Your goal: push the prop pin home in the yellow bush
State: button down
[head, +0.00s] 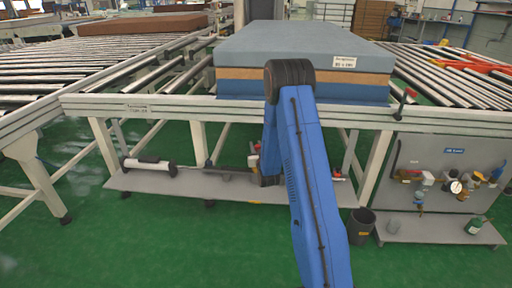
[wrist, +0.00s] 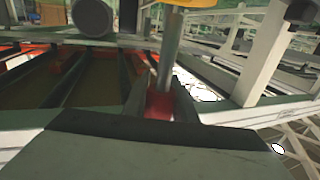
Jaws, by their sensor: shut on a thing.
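My blue arm reaches down in front of the conveyor, and my gripper (wrist: 158,108) is low near the shelf. It is shut on a red piece (wrist: 158,104), which looks like the grip of the prop pin. A grey metal rod (wrist: 170,48) rises just beyond the red piece; I cannot tell whether they touch. In the head view my arm hides most of the work spot.
A blue-grey mattress (head: 290,45) lies on the roller conveyor (head: 180,105). A white-and-black cylinder (head: 150,165) lies on the low shelf (head: 130,183). A dark bin (head: 360,226) and a tool board (head: 450,165) stand at right. The green floor at front left is clear.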

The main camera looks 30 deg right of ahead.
notch_tip(320, 180, down, 8)
jog(key=shift+f, duration=0.15)
dwell(3.8)
jog(key=c, duration=1.4)
grip_release()
jog(key=shift+o, duration=0.2)
jog(key=v, duration=1.7)
jog(key=shift+s, duration=0.2)
jog(key=shift+a, duration=0.1)
